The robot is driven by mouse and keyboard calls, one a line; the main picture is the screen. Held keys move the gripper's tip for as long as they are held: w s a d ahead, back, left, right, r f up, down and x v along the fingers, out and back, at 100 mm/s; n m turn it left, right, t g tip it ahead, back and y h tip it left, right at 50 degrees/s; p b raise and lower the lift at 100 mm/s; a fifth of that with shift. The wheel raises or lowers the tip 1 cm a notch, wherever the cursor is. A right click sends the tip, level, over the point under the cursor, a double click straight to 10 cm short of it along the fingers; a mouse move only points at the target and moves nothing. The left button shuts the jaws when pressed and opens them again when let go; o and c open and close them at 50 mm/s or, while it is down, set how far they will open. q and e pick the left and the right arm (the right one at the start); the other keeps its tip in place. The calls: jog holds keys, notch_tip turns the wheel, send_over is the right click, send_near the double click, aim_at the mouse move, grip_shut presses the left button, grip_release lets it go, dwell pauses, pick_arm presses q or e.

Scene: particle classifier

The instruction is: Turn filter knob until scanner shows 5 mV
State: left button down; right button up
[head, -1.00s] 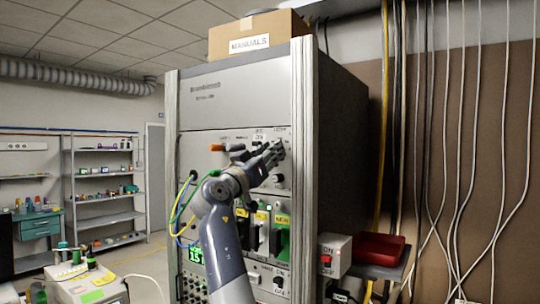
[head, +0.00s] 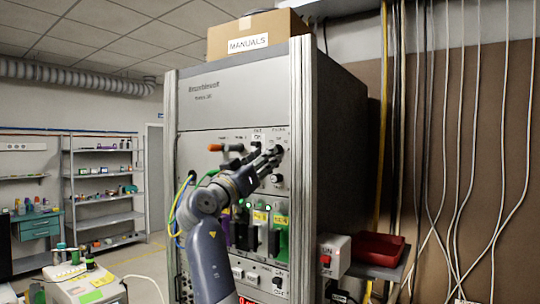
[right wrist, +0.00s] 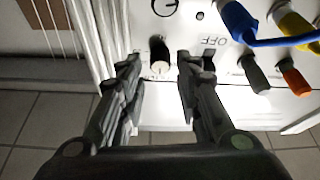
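The tall grey rack cabinet (head: 245,95) carries a panel of knobs, switches and cables. A black knob with a pale end (right wrist: 160,55) sits at the panel's upper right; I take it for the filter knob, but its label is not readable. My right gripper (head: 272,155) is at this knob. In the right wrist view the right gripper (right wrist: 158,70) is open, with the knob between its fingertips and a gap on both sides. No scanner reading is legible; a red display (head: 237,272) shows partly behind my right arm. My left gripper is not in view.
Another round knob (head: 277,181) is just below. An orange-handled tool or plug (head: 215,147) and blue and yellow cables (right wrist: 238,22) are close by. A red tray (head: 380,249) and a switch box (head: 334,256) stand at the right. A manuals box (head: 257,32) tops the rack.

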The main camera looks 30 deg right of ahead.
jog(key=v, duration=0.8)
